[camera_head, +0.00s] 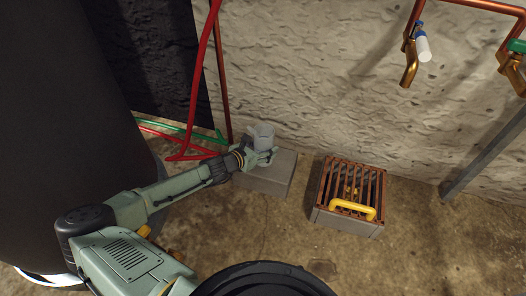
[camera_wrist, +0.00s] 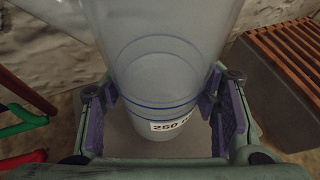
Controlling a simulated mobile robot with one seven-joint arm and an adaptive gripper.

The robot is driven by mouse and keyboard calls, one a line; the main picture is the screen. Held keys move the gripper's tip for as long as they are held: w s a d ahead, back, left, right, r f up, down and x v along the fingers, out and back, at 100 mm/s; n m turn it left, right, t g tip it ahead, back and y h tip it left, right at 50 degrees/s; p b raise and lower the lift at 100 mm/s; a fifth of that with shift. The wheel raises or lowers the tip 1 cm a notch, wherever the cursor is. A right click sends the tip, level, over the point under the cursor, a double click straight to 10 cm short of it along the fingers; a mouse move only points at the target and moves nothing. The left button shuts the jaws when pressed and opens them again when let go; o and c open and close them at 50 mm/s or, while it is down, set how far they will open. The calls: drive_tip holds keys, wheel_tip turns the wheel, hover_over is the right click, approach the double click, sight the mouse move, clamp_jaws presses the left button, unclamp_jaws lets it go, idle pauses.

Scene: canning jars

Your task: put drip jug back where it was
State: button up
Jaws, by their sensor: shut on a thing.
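The drip jug (camera_head: 263,137) is a pale translucent vessel. In the wrist view the jug (camera_wrist: 158,75) shows blue rings and a label that reads "250" with the rest cut off. My gripper (camera_head: 262,155) is shut on the jug, with purple finger pads on both sides of it; the gripper (camera_wrist: 165,112) also shows in the wrist view. The jug is upright over a grey concrete block (camera_head: 268,180) by the wall. I cannot tell whether its base touches the block.
A second block with a rusty slatted grate (camera_head: 349,183) and a yellow handle (camera_head: 353,209) stands to the right. Red pipes (camera_head: 200,75) and a green pipe (camera_head: 180,129) run close on the left. Brass taps (camera_head: 410,65) hang on the wall at upper right.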

drive_tip(key=shift+f, duration=0.25)
drive_tip(key=shift+f, duration=0.15)
drive_tip(key=o, duration=1.6)
drive_tip(key=shift+c, duration=0.2)
drive_tip(key=shift+r, duration=0.25)
drive_tip(key=shift+s+a+r, duration=0.2)
drive_tip(key=shift+s+a, duration=0.05)
drive_tip(key=p+v, duration=0.3)
drive_tip(key=v, duration=0.8)
drive_tip(key=shift+s, duration=0.1)
